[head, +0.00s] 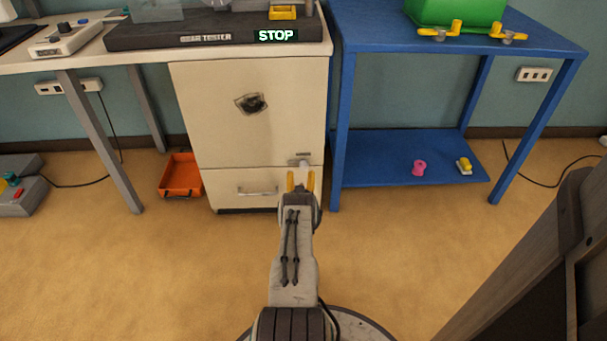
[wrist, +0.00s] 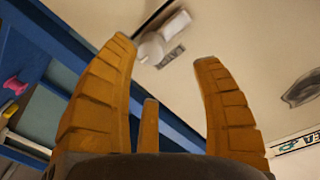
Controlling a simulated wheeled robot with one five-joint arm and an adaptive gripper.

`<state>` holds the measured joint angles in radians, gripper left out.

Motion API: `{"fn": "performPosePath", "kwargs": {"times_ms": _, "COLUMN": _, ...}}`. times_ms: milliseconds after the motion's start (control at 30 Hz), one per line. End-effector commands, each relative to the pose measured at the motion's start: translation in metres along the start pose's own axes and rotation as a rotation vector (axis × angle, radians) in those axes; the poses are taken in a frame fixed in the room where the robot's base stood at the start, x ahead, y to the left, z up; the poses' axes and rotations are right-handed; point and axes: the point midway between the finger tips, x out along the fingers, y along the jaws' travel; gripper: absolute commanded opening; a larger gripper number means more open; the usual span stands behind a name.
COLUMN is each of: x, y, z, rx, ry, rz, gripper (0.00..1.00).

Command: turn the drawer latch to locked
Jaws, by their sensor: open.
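The drawer latch (head: 299,163) is a small pale knob at the upper right of the bottom drawer (head: 235,187) in the cream cabinet. In the wrist view the latch (wrist: 152,46) shows as a round white hub with a short lever reaching to the upper right. A small grey label (wrist: 171,57) sits beside it. My gripper (head: 301,179) is in front of the drawer's right side, just below the latch in the head picture. In the wrist view its yellow-orange fingers are spread, with the latch seen between and beyond their tips. Nothing is between the fingers.
An orange bin (head: 180,176) lies on the floor left of the cabinet. A blue table (head: 400,157) stands close on the right. A brown wooden piece (head: 515,265) fills the lower right. Floor in front is clear.

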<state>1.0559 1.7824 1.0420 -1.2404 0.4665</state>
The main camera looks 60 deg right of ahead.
Motion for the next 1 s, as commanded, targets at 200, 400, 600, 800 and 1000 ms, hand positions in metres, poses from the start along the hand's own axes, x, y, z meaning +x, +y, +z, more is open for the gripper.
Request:
{"fn": "performPosePath", "kwargs": {"times_ms": 200, "x": 0.0, "y": 0.013, "z": 0.006, "rx": 0.006, "ry": 0.021, "rz": 0.003, "gripper": 0.6}}
{"fn": "performPosePath", "kwargs": {"times_ms": 400, "x": 0.016, "y": 0.013, "z": 0.008, "rx": 0.006, "ry": 0.022, "rz": 0.002, "gripper": 0.6}}
{"fn": "performPosePath", "kwargs": {"times_ms": 600, "x": 0.035, "y": 0.014, "z": 0.009, "rx": 0.005, "ry": 0.021, "rz": 0.003, "gripper": 0.6}}
{"fn": "performPosePath", "kwargs": {"times_ms": 800, "x": 0.051, "y": 0.013, "z": 0.008, "rx": 0.005, "ry": 0.02, "rz": 0.003, "gripper": 0.6}}
{"fn": "performPosePath", "kwargs": {"times_ms": 1000, "x": 0.061, "y": 0.013, "z": 0.006, "rx": 0.005, "ry": 0.019, "rz": 0.004, "gripper": 0.6}}
